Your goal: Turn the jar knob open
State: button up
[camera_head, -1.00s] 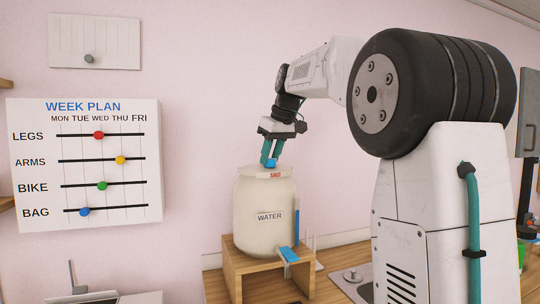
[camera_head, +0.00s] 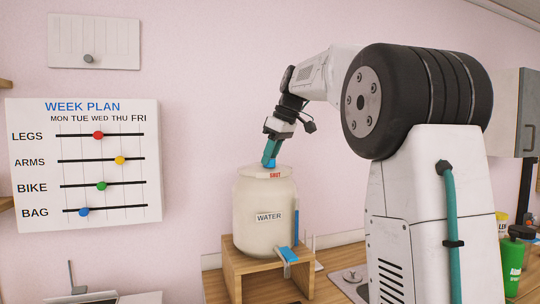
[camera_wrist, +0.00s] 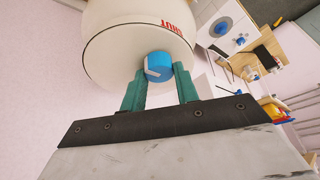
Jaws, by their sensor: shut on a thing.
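The cream jar (camera_head: 263,222) labelled WATER stands upright on a small wooden stand (camera_head: 241,264). A blue knob with a white mark sits on its lid, next to the red word SHUT; it shows clearly in the wrist view (camera_wrist: 158,67) between my fingertips. My gripper (camera_head: 270,160) points down at the jar top, and its green fingers are shut on the knob, one on each side, also seen in the wrist view (camera_wrist: 160,84). In the head view the fingers hide most of the knob. A blue tap lever (camera_head: 289,255) sticks out low on the jar's front right.
A week plan board (camera_head: 84,163) with colored sliders hangs on the wall at left, below a white panel (camera_head: 94,41) with a grey knob. A green bottle (camera_head: 511,264) stands at far right. Air around the jar's left side is clear.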

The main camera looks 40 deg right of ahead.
jog(key=o, duration=1)
jog(key=shift+c, duration=0.2)
jog(key=v, duration=0.8)
